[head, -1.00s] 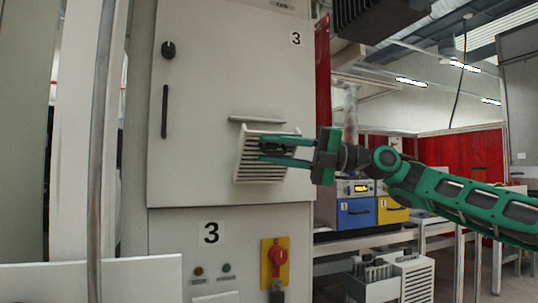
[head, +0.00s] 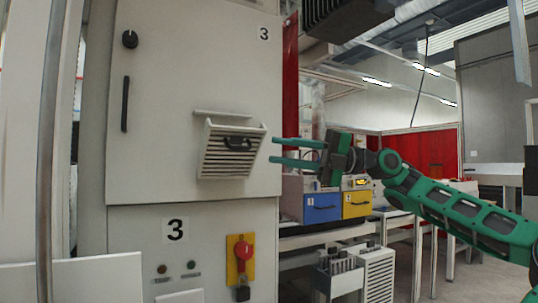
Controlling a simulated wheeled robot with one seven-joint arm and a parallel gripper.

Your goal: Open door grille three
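The door grille three (head: 228,165) is a louvred white panel with a black handle (head: 238,144) near its top. It sits on the front of a grey cabinet door (head: 165,70) marked 3. Its top edge is tilted out from the door, leaving a gap behind it. My green gripper (head: 272,151) is to the right of the grille, with its two fingers spread apart and pointing left. The fingers are empty, and the handle is clear of them.
A black knob (head: 130,39) and a long black handle (head: 125,104) are on the cabinet door's left side. Blue (head: 322,208) and yellow (head: 357,204) drawers stand behind my gripper. A pale post (head: 50,150) stands at left.

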